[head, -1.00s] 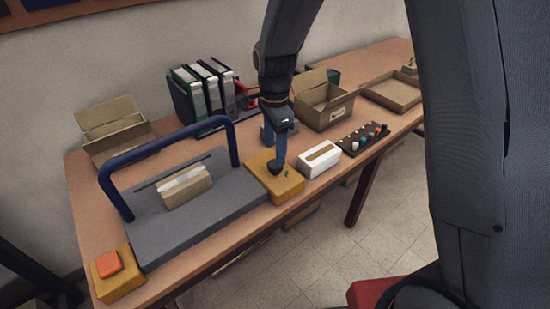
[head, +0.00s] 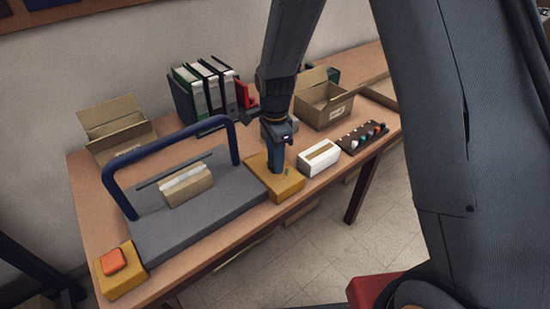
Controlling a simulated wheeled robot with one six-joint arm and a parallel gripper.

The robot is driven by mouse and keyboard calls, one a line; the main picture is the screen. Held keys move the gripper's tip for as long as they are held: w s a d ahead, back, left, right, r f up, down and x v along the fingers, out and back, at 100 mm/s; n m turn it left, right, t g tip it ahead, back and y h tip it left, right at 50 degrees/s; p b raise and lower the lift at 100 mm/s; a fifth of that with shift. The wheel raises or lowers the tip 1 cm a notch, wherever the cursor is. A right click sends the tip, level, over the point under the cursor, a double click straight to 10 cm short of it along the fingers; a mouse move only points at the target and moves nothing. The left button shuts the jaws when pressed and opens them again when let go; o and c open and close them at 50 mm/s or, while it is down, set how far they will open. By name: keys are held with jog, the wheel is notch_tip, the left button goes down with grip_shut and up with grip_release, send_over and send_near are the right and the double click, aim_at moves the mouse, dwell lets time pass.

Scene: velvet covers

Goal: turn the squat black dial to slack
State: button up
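My gripper (head: 276,168) points down onto the yellow block (head: 290,192) at the right end of the grey machine base. Its blue fingers reach the top of the block, where the squat black dial would be. The dial cannot be made out behind the fingers, and I cannot tell whether they are around it or touching it. A small green mark (head: 287,173) shows on the block just right of the fingertips. The dial's pointer and its setting are not visible. The finger gap is too small to see from this view.
The grey base (head: 205,215) carries a blue hoop handle (head: 160,143) and a small carton. A white box (head: 318,158) stands close right of the yellow block, with a strip of coloured knobs (head: 362,137) beyond. Binders (head: 205,92) and an open cardboard box (head: 323,103) stand behind.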

jog(key=shift+n, duration=0.3)
jog(key=n, duration=2)
jog(key=shift+n, duration=0.4)
jog(key=n, duration=0.6)
jog(key=shift+d, duration=0.1)
jog(key=shift+n, duration=0.4)
jog(key=o, duration=1)
